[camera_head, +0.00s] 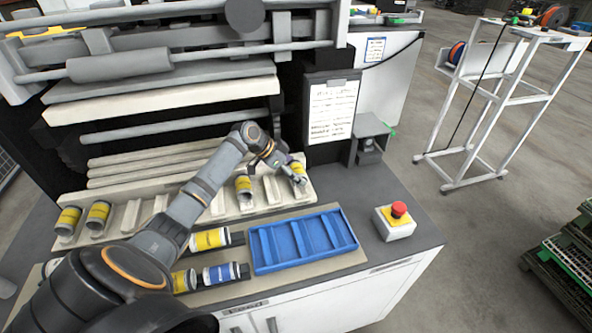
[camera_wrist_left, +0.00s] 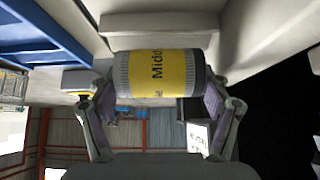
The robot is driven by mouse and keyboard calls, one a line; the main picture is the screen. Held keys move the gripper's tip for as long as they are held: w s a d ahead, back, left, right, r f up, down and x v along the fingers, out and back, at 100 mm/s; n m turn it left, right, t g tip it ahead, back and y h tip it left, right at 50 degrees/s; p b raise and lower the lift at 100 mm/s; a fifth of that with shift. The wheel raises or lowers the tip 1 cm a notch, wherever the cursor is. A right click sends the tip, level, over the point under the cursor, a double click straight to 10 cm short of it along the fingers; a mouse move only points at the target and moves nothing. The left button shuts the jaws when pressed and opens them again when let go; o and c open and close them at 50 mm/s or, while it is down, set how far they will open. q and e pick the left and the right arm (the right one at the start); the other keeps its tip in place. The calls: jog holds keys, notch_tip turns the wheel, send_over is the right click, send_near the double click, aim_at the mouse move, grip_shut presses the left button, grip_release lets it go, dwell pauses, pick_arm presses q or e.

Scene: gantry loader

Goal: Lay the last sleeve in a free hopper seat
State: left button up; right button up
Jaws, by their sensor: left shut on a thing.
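My left gripper (camera_head: 290,170) is over the right end of the cream hopper tray (camera_head: 262,208). It is shut on a sleeve (camera_head: 298,167). In the left wrist view this sleeve (camera_wrist_left: 157,77) has a yellow label reading "Midd…" and dark grey ends, and lies crosswise between both fingers. Cream hopper walls are close to it; I cannot tell whether it touches them. Other yellow-banded sleeves sit in hopper seats: two at the left end (camera_head: 68,218) (camera_head: 98,213) and one just left of the gripper (camera_head: 244,187). My arm hides part of the hopper. My right gripper is out of view.
An empty blue divided tray (camera_head: 303,241) lies at the bench front. Left of it are yellow sleeves (camera_head: 210,239) (camera_head: 184,280) and a blue one (camera_head: 220,273). A red emergency-stop box (camera_head: 396,221) stands to the right. Machine rollers and bars (camera_head: 180,127) rise behind the hopper.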

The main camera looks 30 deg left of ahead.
pick_arm(q)
jog(key=shift+f+b, duration=0.3)
jog(key=shift+f, duration=0.4)
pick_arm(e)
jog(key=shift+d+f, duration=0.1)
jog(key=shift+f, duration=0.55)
pick_arm(q)
jog(key=o, duration=1.5)
jog(key=w+d+r+p+v, duration=0.1)
jog(key=p+v, duration=0.2)
jog(key=v, duration=0.5)
jog(key=w+d+r+p+v, duration=0.1)
jog(key=p+v, duration=0.3)
jog(key=v, duration=0.4)
jog(key=shift+r, duration=0.55)
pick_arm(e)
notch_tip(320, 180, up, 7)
pick_arm(q)
jog(key=shift+w+a, duration=0.1)
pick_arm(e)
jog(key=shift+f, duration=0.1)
